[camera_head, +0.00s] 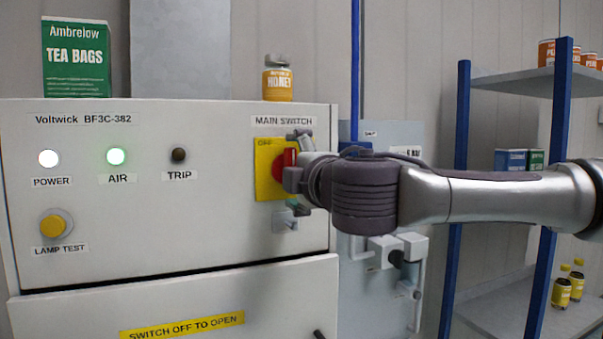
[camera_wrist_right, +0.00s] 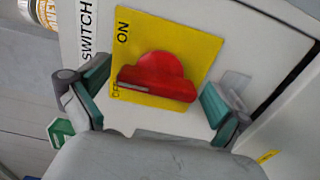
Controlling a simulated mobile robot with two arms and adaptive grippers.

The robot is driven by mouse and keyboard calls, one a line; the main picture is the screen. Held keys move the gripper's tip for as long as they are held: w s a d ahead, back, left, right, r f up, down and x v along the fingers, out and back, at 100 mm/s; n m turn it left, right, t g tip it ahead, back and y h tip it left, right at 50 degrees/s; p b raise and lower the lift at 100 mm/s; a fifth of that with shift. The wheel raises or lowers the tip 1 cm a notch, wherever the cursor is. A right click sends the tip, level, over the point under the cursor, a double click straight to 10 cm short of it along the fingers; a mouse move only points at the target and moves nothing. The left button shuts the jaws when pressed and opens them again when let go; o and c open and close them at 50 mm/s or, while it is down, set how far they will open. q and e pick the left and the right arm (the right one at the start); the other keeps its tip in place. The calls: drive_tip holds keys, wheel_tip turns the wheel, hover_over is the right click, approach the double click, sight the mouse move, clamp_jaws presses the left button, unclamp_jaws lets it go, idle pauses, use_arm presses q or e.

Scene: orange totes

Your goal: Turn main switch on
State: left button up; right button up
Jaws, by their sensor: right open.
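The main switch is a red rotary handle (camera_wrist_right: 157,78) on a yellow plate (camera_wrist_right: 195,40) marked ON and OFF. In the head view the red handle (camera_head: 278,168) sits below the MAIN SWITCH label, partly hidden by my gripper, and its bar looks about upright. My right gripper (camera_head: 293,172) comes in from the right in front of it. In the right wrist view my right gripper (camera_wrist_right: 152,96) is open, one finger past each end of the handle's bar. Gaps show between fingers and handle. My left gripper is not in view.
The white cabinet (camera_head: 150,230) carries lit POWER and AIR lamps, a dark TRIP lamp (camera_head: 178,155) and a yellow lamp test button (camera_head: 54,225). A honey jar (camera_head: 278,80) and a tea bags box (camera_head: 76,60) stand on top. A blue-post shelf (camera_head: 505,80) stands at right.

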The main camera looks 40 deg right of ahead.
drive_tip(key=v, duration=1.1)
drive_tip(key=shift+s, duration=0.35)
drive_tip(key=shift+f, duration=0.1)
